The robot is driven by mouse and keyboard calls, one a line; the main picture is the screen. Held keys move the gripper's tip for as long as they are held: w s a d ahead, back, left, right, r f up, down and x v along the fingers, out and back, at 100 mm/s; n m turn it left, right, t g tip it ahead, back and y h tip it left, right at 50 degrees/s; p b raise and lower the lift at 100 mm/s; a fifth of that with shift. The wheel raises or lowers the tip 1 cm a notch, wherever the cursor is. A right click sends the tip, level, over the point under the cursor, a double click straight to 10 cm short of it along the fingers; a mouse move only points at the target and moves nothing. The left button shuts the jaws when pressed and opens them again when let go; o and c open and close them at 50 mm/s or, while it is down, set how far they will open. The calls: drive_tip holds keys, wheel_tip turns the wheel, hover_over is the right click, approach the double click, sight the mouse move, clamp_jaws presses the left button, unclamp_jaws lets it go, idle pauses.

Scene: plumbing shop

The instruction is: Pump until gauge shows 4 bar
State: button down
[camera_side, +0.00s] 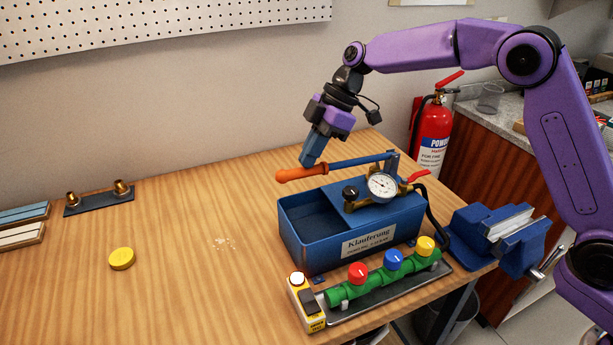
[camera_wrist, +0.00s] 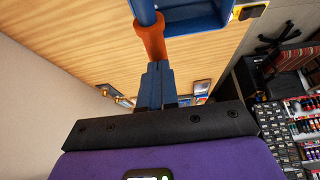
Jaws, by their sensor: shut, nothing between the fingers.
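The blue test pump (camera_side: 305,247) stands on the bench, its tank open on the left. Its blue lever with an orange grip (camera_side: 298,174) lies roughly level above the tank. The round white gauge (camera_side: 382,185) sits on top of the pump; its needle is too small to read. My gripper (camera_side: 309,164) is shut with nothing between its fingers, its tips at the lever just by the orange grip. In the wrist view the shut fingers (camera_wrist: 156,70) meet the lower end of the orange grip (camera_wrist: 152,38); whether they touch it I cannot tell.
A green manifold (camera_side: 376,278) with red, blue and yellow knobs lies in front of the pump, beside a yellow box (camera_side: 306,305) with a light. A blue vise (camera_side: 497,238) is at the right edge. A yellow disc (camera_side: 121,258) lies left; the bench between is mostly clear.

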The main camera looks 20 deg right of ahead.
drive_tip(key=shift+a+f, duration=0.2)
drive_tip(key=shift+f, duration=1.35)
wheel_tip(320, 180, up, 11)
drive_tip(key=d, duration=0.1)
drive_tip(key=shift+d+r, duration=0.15)
drive_tip(key=shift+d, duration=0.25)
drive_tip(key=shift+a+f, duration=0.2)
drive_tip(key=shift+f, duration=1.2)
drive_tip(key=shift+a+f, duration=0.15)
drive_tip(key=shift+f, duration=1.2)
drive_tip(key=r, duration=0.3)
drive_tip(key=d+r, duration=0.1)
drive_tip(key=r, duration=0.1)
drive_tip(key=shift+r, duration=0.2)
drive_tip(key=shift+r, duration=2.5)
